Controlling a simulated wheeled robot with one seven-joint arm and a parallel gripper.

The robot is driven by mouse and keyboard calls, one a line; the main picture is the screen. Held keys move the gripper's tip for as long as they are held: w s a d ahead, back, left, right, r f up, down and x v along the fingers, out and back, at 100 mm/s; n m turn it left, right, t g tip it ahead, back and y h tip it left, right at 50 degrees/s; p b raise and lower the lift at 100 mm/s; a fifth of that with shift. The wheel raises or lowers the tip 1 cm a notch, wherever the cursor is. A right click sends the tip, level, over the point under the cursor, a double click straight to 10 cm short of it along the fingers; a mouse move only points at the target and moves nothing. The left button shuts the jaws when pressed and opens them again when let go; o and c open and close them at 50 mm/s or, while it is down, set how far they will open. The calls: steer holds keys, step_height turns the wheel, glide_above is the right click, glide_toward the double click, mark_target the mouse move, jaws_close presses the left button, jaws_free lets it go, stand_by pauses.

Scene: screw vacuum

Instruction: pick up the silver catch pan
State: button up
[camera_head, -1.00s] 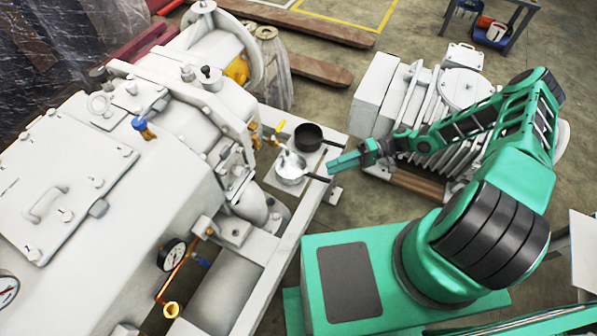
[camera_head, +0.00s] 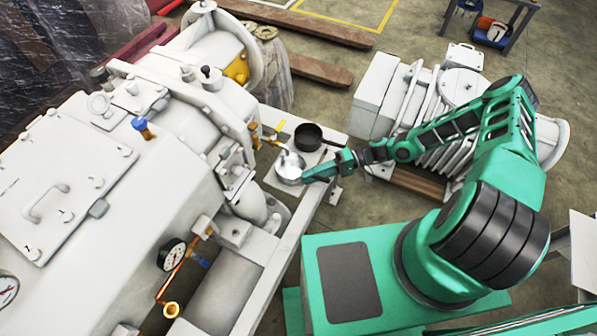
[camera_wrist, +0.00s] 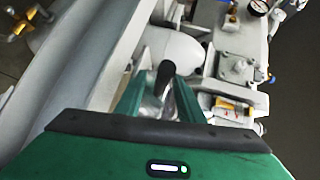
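The silver catch pan (camera_head: 287,168) sits on the pale machine ledge in the head view, its bowl just left of my gripper (camera_head: 310,175). My gripper has reached the pan's handle side and covers most of the handle. In the wrist view, the two green fingers of my gripper (camera_wrist: 162,88) stand apart, with a dark handle (camera_wrist: 165,74) between their tips. Small gaps seem to show beside the handle, so the fingers do not look closed on it. Part of the silver pan (camera_wrist: 151,106) shows between the fingers; the rest is hidden.
A dark pan (camera_head: 308,136) sits close behind the silver one, its handle pointing right. The large pale machine (camera_head: 150,200) with valves and gauges (camera_head: 171,254) stands left of the pans. A finned pale unit (camera_head: 377,101) stands on the floor behind my arm.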

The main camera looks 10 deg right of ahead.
jaws_close()
